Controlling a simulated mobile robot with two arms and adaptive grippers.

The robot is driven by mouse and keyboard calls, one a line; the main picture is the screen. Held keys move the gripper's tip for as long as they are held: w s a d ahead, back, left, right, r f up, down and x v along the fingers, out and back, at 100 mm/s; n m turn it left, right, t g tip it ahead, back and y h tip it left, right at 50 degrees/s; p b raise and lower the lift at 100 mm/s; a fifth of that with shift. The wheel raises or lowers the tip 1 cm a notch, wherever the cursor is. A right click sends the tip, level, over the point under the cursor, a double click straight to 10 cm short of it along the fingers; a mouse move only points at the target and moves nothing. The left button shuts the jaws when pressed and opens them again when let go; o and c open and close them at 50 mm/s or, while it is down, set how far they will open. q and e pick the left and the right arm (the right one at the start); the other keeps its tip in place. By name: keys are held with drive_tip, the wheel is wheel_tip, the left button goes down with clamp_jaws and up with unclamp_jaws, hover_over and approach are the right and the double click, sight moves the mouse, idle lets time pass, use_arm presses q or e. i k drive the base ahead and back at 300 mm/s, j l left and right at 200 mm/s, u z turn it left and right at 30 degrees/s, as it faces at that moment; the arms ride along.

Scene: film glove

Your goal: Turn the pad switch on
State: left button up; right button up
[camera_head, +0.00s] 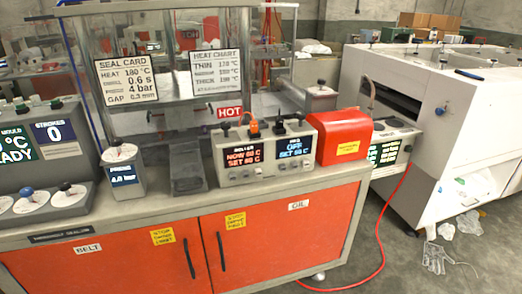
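The control box (266,153) is a grey box on the bench top with two screens. Its left screen (245,157) appears to be labelled ROLLER and reads NOW 60 C, SET 60 C in red and white. Its right screen (294,146), with a small label I cannot read surely, shows OFF in blue and a SET value. An orange switch (254,128) stands on top near the middle. A dark switch (279,127) stands right of it, behind the right screen. Small dark knobs sit at both top ends. Neither gripper is in view.
A red box (344,137) stands close right of the control box. A pressure unit (122,172) and a larger grey console (45,155) stand left. A clear guarded press with signs rises behind. A red hose (383,245) lies on the floor. The bench's front strip is clear.

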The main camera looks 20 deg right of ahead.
sight(301, 116)
drive_tip(key=i+l, duration=0.15)
drive_tip(key=l, duration=0.2)
drive_tip(key=i+l, duration=0.15)
drive_tip(key=l, duration=0.25)
drive_tip(key=i+l, duration=0.15)
drive_tip(key=l, duration=0.2)
drive_tip(key=i+l, duration=0.15)
drive_tip(key=l, duration=0.25)
